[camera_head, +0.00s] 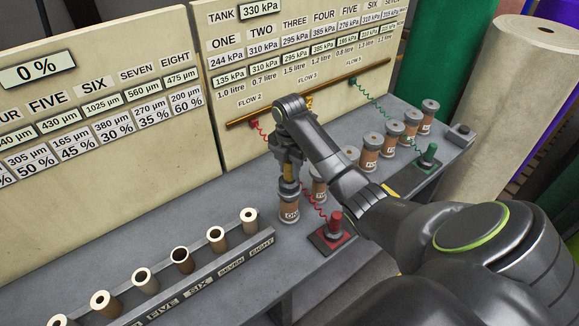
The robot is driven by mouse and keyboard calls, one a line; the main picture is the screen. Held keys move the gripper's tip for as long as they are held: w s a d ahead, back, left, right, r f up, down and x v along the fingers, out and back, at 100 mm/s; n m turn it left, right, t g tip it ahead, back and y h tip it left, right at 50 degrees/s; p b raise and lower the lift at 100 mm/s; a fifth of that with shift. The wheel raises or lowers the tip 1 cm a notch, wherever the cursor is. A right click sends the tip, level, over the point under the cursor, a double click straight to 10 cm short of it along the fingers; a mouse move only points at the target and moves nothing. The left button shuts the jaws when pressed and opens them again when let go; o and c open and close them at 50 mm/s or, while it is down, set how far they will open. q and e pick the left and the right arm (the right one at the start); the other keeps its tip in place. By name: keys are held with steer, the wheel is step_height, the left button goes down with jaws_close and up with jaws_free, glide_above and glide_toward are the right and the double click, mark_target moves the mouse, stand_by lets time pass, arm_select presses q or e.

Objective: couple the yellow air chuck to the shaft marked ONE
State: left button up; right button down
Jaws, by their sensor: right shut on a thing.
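My right gripper (287,160) points down at the near end of the row of shafts and is shut on the yellow air chuck (289,172). Only a little of the chuck shows below the jaws. Directly under it stands an upright brown shaft (289,209) with a grey top and a partly readable label starting "ON". The chuck's lower end meets the shaft's top in the picture; I cannot tell whether it is seated or just above. My left gripper is not in view.
A red chuck (335,224) stands on its base close right of the shaft, and a green chuck (428,155) stands farther right. More shafts (391,134) line the bench behind my arm. A rack of cardboard tubes (180,261) lies at the front left. Gauge panels (300,110) stand behind.

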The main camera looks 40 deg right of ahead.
steer(key=shift+f, duration=0.25)
steer(key=c, duration=1)
jaws_free()
steer(key=shift+s+f, duration=0.1)
